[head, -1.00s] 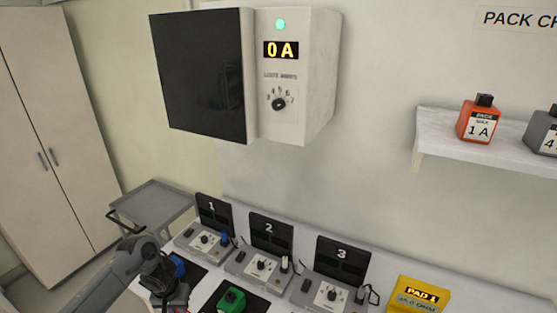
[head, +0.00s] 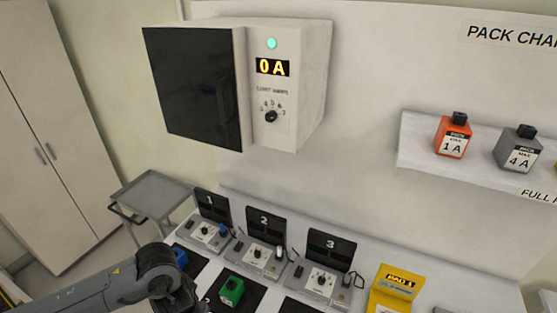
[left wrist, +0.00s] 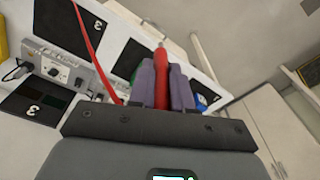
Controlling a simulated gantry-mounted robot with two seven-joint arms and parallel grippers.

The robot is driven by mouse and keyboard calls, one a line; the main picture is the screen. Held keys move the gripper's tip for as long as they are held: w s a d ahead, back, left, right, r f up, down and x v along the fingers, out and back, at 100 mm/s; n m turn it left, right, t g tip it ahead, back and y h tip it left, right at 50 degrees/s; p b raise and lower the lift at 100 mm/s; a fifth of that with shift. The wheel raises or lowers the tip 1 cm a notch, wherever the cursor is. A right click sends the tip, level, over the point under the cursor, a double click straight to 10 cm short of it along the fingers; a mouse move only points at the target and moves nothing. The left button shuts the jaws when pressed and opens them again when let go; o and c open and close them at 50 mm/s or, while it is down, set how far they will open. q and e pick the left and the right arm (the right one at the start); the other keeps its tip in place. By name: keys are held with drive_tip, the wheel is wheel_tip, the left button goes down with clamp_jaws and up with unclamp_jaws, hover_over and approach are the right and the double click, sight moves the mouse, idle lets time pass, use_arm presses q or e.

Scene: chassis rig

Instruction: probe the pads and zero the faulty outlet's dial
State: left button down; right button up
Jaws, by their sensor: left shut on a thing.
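My left gripper (left wrist: 162,82) is shut on a red probe (left wrist: 162,56), whose pale tip points away from the jaws. A red cable (left wrist: 88,40) also shows. In the head view my left arm enters at lower left, its jaws not clearly visible. Outlet 1 (head: 212,212), outlet 2 (head: 265,228) and outlet 3 (head: 330,250) stand in a row, each with a dial and dark display. A green block (head: 231,291) and a blue block (head: 180,257) rest on dark mats in front. My right gripper is out of view.
A wall box (head: 284,85) reads 0 A, with a lit green lamp and a dial. A shelf (head: 415,155) holds an orange 1 A pack (head: 452,137) and a grey 4 A pack (head: 517,150). A grey cart (head: 155,190) stands left of the bench.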

use_arm(q)
drive_tip(key=shift+s+r+p, duration=0.65)
drive_tip(key=shift+r+p, duration=0.1)
drive_tip(key=shift+r, duration=0.2)
drive_tip(key=shift+s+r+p, duration=0.65)
drive_tip(key=shift+r+p, duration=0.1)
drive_tip(key=shift+r, duration=0.15)
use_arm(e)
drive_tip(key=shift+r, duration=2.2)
use_arm(q)
wheel_tip(320, 180, down, 35)
drive_tip(key=b, duration=3.5)
drive_tip(key=shift+f, duration=0.2)
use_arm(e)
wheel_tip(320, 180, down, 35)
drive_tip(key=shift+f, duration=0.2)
